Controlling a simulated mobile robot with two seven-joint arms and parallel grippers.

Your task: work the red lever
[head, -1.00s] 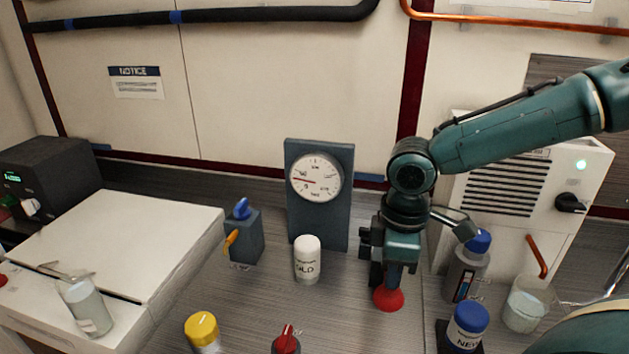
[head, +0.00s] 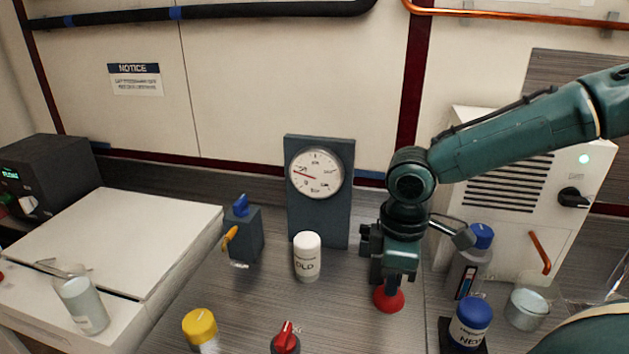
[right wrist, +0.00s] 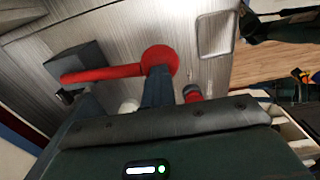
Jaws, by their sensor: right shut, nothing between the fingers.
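The red lever shows in the right wrist view as a red bar (right wrist: 100,75) running from a dark box (right wrist: 85,58) to a round red knob (right wrist: 160,58). In the head view only its red knob (head: 389,300) shows, low over the bench; my right gripper hides the rest. My right gripper (head: 390,284) points down at the knob, shut and empty. In the right wrist view its fingertips (right wrist: 158,72) are up against or just beside the knob; I cannot tell whether they touch. My left gripper is not in view.
A white-capped bottle (head: 307,258) and a gauge panel (head: 340,215) stand left of the gripper. Blue-capped bottles (head: 468,325) and a beaker (head: 524,309) stand to its right. A red rotary knob (head: 286,340) and a yellow-capped bottle (head: 200,328) are at the front.

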